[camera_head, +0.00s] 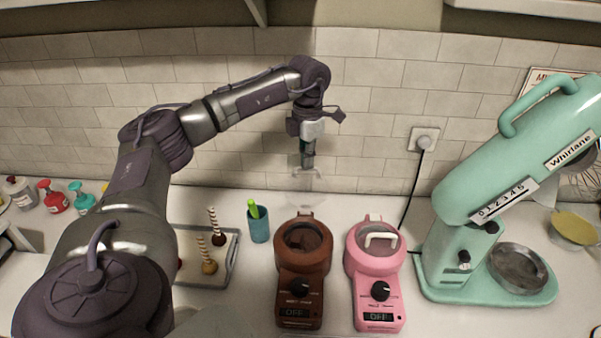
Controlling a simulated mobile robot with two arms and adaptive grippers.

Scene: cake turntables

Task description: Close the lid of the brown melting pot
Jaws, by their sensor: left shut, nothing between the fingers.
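The brown melting pot (299,285) stands on the counter, with a dial and a small display on its front. Its round bowl is open at the top and dark inside. A faint, see-through lid (305,188) seems to stand raised behind the bowl; its outline is hard to make out. My left gripper (308,168) points down above and behind the pot, shut and empty, close to the lid's upper part. I cannot tell whether it touches the lid. My right gripper is out of view.
A pink melting pot (376,289) with a white lid handle stands just right of the brown one. A mint stand mixer (448,258) is further right. A teal cup (258,226) and a tray (233,262) with dipped sticks are left. A tiled wall (380,128) stands behind.

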